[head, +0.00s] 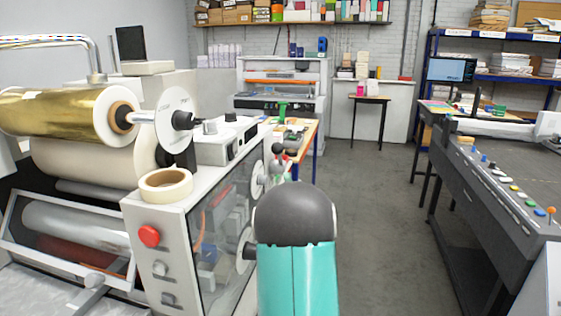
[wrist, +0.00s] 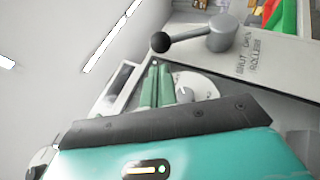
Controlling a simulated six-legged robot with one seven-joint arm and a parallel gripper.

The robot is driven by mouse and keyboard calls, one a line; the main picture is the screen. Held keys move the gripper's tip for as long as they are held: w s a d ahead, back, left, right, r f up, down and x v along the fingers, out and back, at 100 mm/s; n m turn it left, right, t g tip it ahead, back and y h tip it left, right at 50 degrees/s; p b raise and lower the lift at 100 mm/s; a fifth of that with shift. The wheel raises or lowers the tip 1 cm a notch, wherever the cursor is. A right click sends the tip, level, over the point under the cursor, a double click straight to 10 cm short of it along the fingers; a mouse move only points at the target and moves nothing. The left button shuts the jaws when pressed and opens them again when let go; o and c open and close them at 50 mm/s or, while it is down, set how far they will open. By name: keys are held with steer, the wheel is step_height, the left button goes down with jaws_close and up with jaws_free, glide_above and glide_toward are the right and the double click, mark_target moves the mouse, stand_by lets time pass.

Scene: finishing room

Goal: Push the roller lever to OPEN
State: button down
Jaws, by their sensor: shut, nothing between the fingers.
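In the wrist view, the roller lever is a grey metal arm on a round hub, with a black ball knob (wrist: 160,42) at its left end. A label (wrist: 250,52) on the pale panel beside the hub reads SHUT, OPEN and ROLLER, turned sideways. The lever's arm points left, away from the label; I cannot tell which word it is set to. My gripper (wrist: 155,68) has its green fingers together and empty, just below the knob in the picture. A gap shows between fingertips and knob. In the head view my arm hides much of this area.
A laminating machine with a gold film roll (head: 60,112), a tape roll (head: 166,184) and a red button (head: 149,236) stands at left. A grey bench machine (head: 480,200) stands at right. The grey floor (head: 370,190) between them is clear.

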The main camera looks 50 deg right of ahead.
mark_target(278, 152)
steer(key=x, duration=0.9)
steer(key=shift+f, duration=0.1)
